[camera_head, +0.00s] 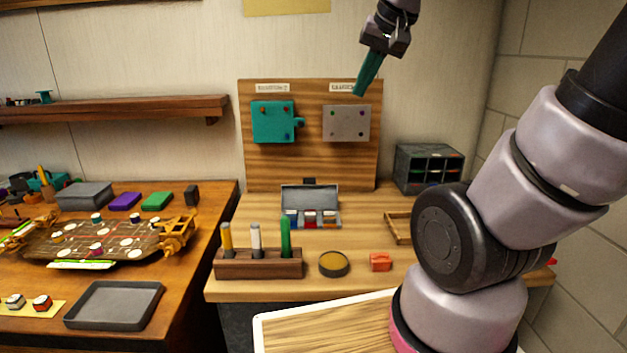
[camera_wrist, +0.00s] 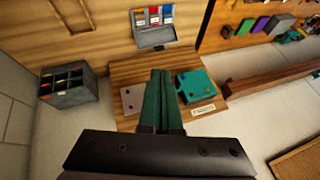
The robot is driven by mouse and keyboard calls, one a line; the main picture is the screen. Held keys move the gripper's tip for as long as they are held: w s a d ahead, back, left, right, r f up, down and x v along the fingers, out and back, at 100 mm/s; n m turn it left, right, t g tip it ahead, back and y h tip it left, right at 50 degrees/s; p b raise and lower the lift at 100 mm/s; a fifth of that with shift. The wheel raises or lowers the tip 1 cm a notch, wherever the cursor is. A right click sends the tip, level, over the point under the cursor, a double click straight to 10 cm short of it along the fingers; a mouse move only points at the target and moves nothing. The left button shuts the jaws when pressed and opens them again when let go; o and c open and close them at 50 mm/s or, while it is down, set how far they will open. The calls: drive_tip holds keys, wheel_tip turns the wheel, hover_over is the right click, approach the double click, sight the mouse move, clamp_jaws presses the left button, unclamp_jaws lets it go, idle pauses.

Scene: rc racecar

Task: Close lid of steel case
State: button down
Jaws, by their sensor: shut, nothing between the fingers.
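The steel case (camera_head: 311,206) stands on the wooden workbench in front of the upright board. Its grey lid is raised at the back, and blue, white and red items show in its base. The case also shows at the top of the wrist view (camera_wrist: 154,27), upside down. My gripper (camera_head: 358,92) is high above the bench, in front of the board's top right part, up and to the right of the case and apart from it. Its green fingers (camera_wrist: 160,74) are together, with nothing between them.
The wooden board (camera_head: 310,167) carries a teal plate (camera_head: 273,121) and a grey plate (camera_head: 346,123). A dark compartment box (camera_head: 430,167) stands right of it. A tool holder (camera_head: 258,263), a round dish (camera_head: 334,264) and a red block (camera_head: 380,262) sit near the bench front. A small wooden frame (camera_head: 397,228) lies at right.

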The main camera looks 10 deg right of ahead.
drive_tip(key=w+a+f+g+h, duration=0.1)
drive_tip(key=w+f, duration=0.3)
drive_tip(key=w, duration=0.4)
drive_tip(key=w+f+n+g, duration=0.1)
drive_tip(key=w+f, duration=0.3)
drive_tip(key=w, duration=0.4)
drive_tip(key=w+a+f+h, duration=0.1)
drive_tip(key=w+f, duration=0.4)
drive_tip(key=w, duration=0.3)
drive_tip(key=w+f, duration=0.3)
drive_tip(key=f, duration=0.5)
drive_tip(key=w+a+f+g, duration=0.1)
drive_tip(key=w+f, duration=0.2)
drive_tip(key=f, duration=0.6)
drive_tip(key=shift+f+n+h, duration=0.3)
drive_tip(key=shift+n, duration=0.1)
